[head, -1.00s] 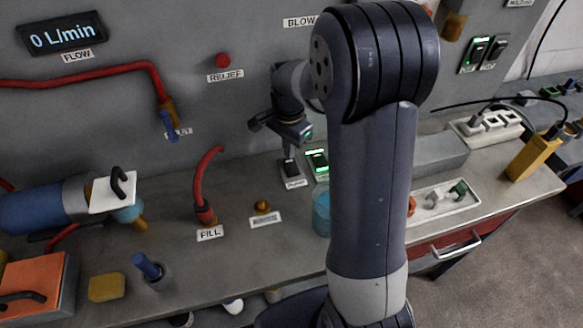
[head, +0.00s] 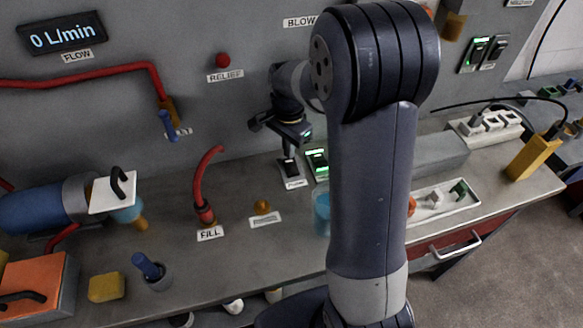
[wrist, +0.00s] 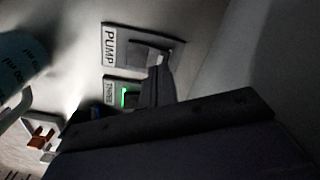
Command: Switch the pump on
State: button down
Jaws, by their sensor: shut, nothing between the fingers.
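The pump switch (head: 292,170) sits on the grey bench near the back wall, with a PUMP label in front of it. It also shows in the wrist view (wrist: 124,42), with its dark rocker partly hidden by my fingers. My gripper (head: 289,156) is shut and empty, pointing down with its fingertips at the switch's rocker. I cannot tell whether they touch it. In the wrist view the fingers (wrist: 160,75) reach up to the rocker. The flow display (head: 62,38) reads 0 L/min.
A second switch (head: 317,162), lit green, stands just right of the pump switch. A blue cup (head: 322,215) stands in front of it, partly behind my arm. A red hose (head: 203,185) rises at FILL to the left. The bench between has a small brass fitting (head: 262,207).

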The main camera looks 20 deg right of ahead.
aim_at(289, 161)
jog(key=shift+f+b, duration=0.7)
jog(key=shift+f, duration=0.35)
dwell(0.7)
jog(key=shift+r, duration=0.15)
jog(key=shift+r+p, duration=2.85)
jog(key=shift+r, duration=0.6)
jog(key=shift+f, duration=0.15)
notch_tip(289, 161, down, 7)
jog(key=b, duration=0.5)
jog(key=shift+b, duration=0.4)
jog(key=shift+r, duration=0.25)
